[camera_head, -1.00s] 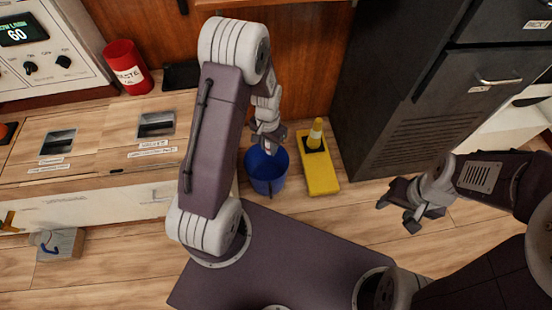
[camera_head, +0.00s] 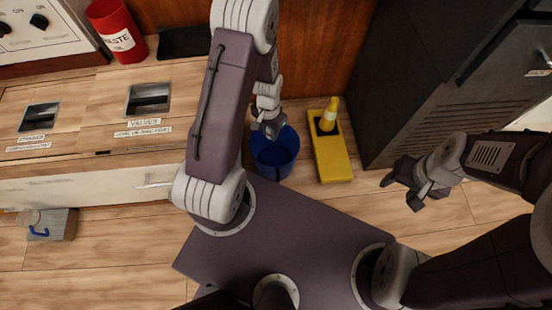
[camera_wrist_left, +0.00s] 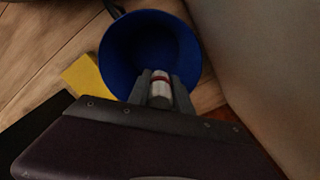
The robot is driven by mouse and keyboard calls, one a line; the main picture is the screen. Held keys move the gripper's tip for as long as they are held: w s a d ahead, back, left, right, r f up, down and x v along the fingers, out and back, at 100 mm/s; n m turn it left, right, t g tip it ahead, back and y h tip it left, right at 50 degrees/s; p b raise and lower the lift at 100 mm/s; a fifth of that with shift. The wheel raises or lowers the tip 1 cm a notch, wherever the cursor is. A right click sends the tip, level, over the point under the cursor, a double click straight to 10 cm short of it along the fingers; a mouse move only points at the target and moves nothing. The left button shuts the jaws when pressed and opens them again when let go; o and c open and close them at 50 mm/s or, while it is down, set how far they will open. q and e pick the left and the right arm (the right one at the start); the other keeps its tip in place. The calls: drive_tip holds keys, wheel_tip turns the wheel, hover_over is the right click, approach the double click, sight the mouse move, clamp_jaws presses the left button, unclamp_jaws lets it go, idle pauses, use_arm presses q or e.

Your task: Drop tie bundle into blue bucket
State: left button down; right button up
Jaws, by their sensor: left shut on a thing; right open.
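The blue bucket (camera_head: 275,158) stands on the wooden floor beside the counter, left of a yellow block. In the left wrist view the bucket (camera_wrist_left: 128,50) opens toward the camera and looks empty in the part that shows. My left gripper (camera_head: 270,128) is above the bucket's rim. In the left wrist view my left gripper (camera_wrist_left: 160,85) is shut on a small white bundle with a red band, the tie bundle (camera_wrist_left: 160,91), held over the near part of the bucket opening. My right gripper (camera_head: 400,190) is open and empty above the floor at the right.
A yellow block (camera_head: 331,160) with a small yellow cone stands right of the bucket, near a dark cabinet (camera_head: 440,80). The counter (camera_head: 90,135) with labelled openings and a red waste can (camera_head: 117,35) is at the left. A small box (camera_head: 56,226) lies on the floor.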

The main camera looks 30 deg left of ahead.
use_arm(q)
drive_tip(key=shift+f, duration=0.5)
drive_tip(key=shift+r, duration=0.15)
use_arm(e)
drive_tip(key=shift+f, duration=0.4)
use_arm(q)
drive_tip(key=c, duration=1.1)
unclamp_jaws()
drive_tip(key=shift+r, duration=0.1)
use_arm(e)
drive_tip(key=shift+r, duration=0.1)
use_arm(q)
wheel_tip(320, 180, up, 9)
drive_tip(key=p, duration=0.7)
use_arm(e)
wheel_tip(320, 180, up, 7)
